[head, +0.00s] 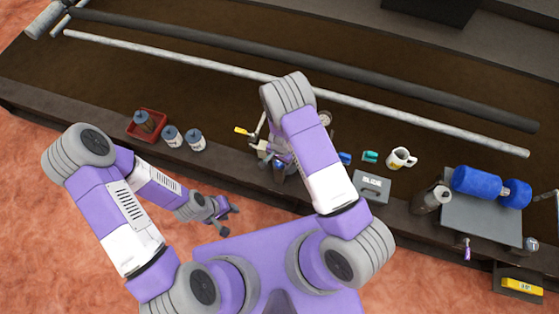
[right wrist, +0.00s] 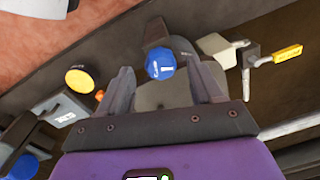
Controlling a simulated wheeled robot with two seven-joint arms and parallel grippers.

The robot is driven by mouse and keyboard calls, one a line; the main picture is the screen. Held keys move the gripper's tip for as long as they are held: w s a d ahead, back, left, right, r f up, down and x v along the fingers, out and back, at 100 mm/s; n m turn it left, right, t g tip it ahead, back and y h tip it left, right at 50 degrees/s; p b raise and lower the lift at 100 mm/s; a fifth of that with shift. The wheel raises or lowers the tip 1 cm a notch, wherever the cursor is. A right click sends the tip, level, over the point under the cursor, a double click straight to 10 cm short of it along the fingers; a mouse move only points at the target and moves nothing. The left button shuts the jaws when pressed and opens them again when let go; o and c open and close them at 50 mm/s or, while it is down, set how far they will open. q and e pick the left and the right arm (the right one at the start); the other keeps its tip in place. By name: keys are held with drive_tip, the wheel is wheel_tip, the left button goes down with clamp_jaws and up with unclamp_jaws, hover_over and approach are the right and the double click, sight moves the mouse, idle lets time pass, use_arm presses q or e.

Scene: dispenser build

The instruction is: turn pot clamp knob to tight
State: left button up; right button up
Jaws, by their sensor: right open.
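A round blue knob (right wrist: 160,65) with a white mark shows in the right wrist view, on a dark bracket with a grey plate below it. I take it to be the pot clamp knob. My right gripper (right wrist: 163,82) is open, with one finger on each side of the knob in the picture. I cannot tell whether the fingers touch it. In the head view the right arm largely covers the clamp assembly, and the knob's setting cannot be read. My left gripper (head: 229,219) is open and empty, low in front of the bench edge.
A yellow-handled lever (head: 242,131) sits beside the assembly. A red tray (head: 160,136) and dark-capped bottles (head: 171,137) stand left. A mug (head: 400,158), a grey labelled box (head: 372,185), and a platform with a blue roller-like object (head: 477,181) are right. Long pipes (head: 200,57) lie behind.

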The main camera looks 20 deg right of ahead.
sight(280, 164)
wheel_tip(280, 164, up, 6)
drive_tip(key=shift+s+f+p, duration=0.1)
drive_tip(key=shift+f+p, duration=0.15)
drive_tip(key=shift+p, duration=0.45)
drive_tip(key=s+d+f+n+g+y, duration=0.15)
drive_tip(key=s+n, duration=0.25)
drive_tip(key=s, duration=0.7)
drive_tip(key=s+a+r+n+t+y, duration=0.1)
drive_tip(key=s+a+r+n+y, duration=0.1)
drive_tip(key=s+a+r+n, duration=0.1)
drive_tip(key=shift+s+a+r, duration=0.15)
drive_tip(key=shift+s+a, duration=0.55)
drive_tip(key=shift+s, duration=0.2)
drive_tip(key=shift+t, duration=0.25)
